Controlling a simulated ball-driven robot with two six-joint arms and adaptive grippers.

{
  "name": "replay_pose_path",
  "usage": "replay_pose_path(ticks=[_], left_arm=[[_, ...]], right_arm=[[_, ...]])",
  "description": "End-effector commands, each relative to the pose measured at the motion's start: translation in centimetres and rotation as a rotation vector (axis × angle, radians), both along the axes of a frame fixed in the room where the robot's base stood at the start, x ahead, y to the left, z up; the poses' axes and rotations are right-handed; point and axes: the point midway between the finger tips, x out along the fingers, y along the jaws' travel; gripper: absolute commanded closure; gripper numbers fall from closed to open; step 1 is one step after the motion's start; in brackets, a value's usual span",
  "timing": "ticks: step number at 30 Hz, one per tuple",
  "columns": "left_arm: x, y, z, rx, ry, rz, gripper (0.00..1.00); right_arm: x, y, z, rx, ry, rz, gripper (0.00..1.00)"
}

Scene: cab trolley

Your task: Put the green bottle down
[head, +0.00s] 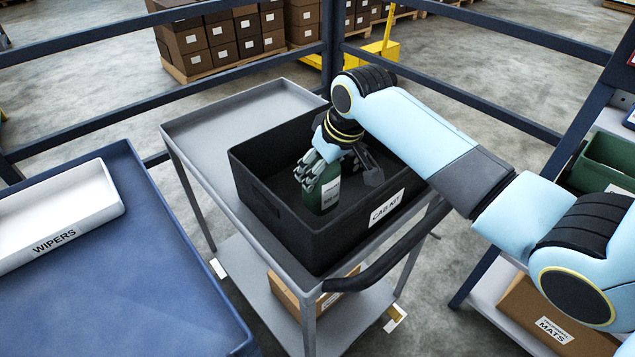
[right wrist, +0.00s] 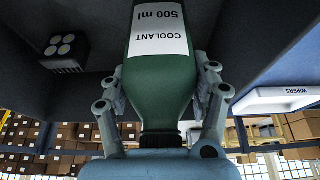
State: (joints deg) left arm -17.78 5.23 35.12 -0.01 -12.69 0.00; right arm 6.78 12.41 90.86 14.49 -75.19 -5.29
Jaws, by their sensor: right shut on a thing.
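The green bottle (head: 323,193), with a white label reading COOLANT 500 ml, is inside the black CAB KIT bin (head: 290,238). My right gripper (head: 318,172) reaches down into the bin from above and is shut on the bottle. In the right wrist view, the fingers (right wrist: 162,92) stand on both sides of the green bottle (right wrist: 158,75), near its shoulder and neck. The bottle looks about upright. I cannot tell whether its base touches the bin floor. My left gripper is not in view.
The bin stands on a grey trolley (head: 215,117). A dark block with pale round spots (right wrist: 66,48) is near the bottle in the wrist view. A blue table (head: 150,290) with a white WIPERS tray (head: 60,215) is left. Dark blue rails (head: 170,95) run behind. A green crate (head: 605,165) is right.

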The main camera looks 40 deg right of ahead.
Motion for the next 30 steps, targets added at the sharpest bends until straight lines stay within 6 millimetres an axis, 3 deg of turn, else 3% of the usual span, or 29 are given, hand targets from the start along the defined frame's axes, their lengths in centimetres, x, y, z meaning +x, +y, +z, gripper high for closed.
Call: replay_pose_path(ticks=[6, 13, 24, 25, 30], left_arm=[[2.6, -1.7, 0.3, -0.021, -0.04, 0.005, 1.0], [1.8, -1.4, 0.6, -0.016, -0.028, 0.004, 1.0], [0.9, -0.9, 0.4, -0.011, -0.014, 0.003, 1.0], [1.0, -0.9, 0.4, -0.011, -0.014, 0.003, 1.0], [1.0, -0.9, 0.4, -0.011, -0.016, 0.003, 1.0]], right_arm=[[0.2, 1.0, -1.2, -0.002, -0.001, 0.001, 0.96], [0.2, 1.0, -4.2, -0.001, -0.002, 0.001, 0.96], [0.2, 1.0, -4.7, -0.001, -0.003, 0.001, 0.96], [0.1, 0.9, -4.8, -0.002, 0.0, 0.001, 0.37], [0.1, 0.9, -4.8, -0.002, 0.0, 0.001, 0.15]])
